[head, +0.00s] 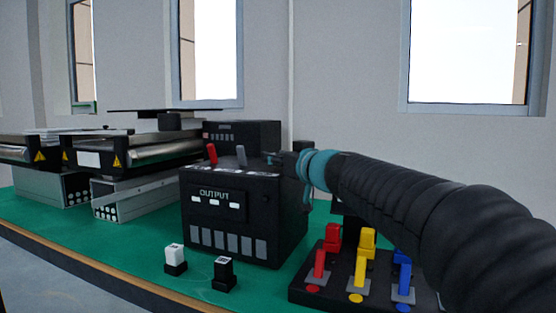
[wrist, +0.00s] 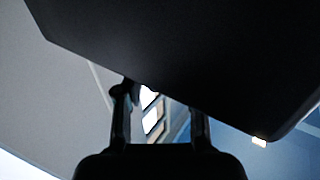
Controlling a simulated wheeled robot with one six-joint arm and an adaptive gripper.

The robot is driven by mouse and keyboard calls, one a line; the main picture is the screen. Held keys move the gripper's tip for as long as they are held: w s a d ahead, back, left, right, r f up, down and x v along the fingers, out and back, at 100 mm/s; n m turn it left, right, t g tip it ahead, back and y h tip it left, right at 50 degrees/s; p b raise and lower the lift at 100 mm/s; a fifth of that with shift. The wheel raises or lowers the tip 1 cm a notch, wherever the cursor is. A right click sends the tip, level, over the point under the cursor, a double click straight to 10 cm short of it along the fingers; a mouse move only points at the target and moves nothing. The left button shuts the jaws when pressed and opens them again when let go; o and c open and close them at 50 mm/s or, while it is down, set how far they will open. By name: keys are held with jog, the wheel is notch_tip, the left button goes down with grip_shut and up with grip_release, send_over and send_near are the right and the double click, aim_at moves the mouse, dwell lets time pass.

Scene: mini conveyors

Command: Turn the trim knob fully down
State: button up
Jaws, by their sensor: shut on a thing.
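The trim knob cannot be made out in either view. The spot where my fingertips close is hidden or too dark. My gripper (head: 276,158) is at the top right of the black OUTPUT box (head: 255,235), against its upper part and right of a grey lever (head: 241,155). In the wrist view my two fingers (wrist: 161,112) stand apart, and their tips run up to a large dark body (wrist: 190,50). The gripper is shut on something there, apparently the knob.
A red lever (head: 212,153) stands on the box's top left. A panel with red, yellow and blue levers (head: 357,277) lies below my arm. Conveyors (head: 135,150) are at left on the green tabletop (head: 60,225).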

jog(key=n+g+y+b, duration=0.2)
jog(key=b, duration=0.1)
jog(key=shift+w+d+f+g+y, duration=0.2)
jog(key=shift+f+g+y, duration=0.1)
jog(key=shift+f+y, duration=0.1)
jog(key=n+g+y+b, duration=0.2)
jog(key=n+g, duration=0.1)
jog(key=shift+w+r, duration=0.15)
jog(key=shift+r, duration=0.05)
jog(key=n+g, duration=0.1)
jog(key=g+y, duration=0.1)
jog(key=shift+w+d+r+n+g+y, duration=0.1)
jog(key=shift+r+n+g+y, duration=0.1)
jog(key=shift+n+g+y, duration=0.15)
jog(key=n+g+p, duration=0.1)
jog(key=g, duration=0.1)
jog(key=n+g+y+p, duration=0.1)
jog(key=n+g+p, duration=0.1)
jog(key=shift+w+r, duration=0.1)
jog(key=shift+r, duration=0.1)
jog(key=shift+f+n+g+p, duration=0.15)
jog(key=shift+n+g+p, duration=1.4)
jog(key=shift+g, duration=1)
jog(key=shift+n+g, duration=0.3)
jog(key=shift+g, duration=0.3)
jog(key=o, duration=1.1)
jog(key=shift+o, duration=0.2)
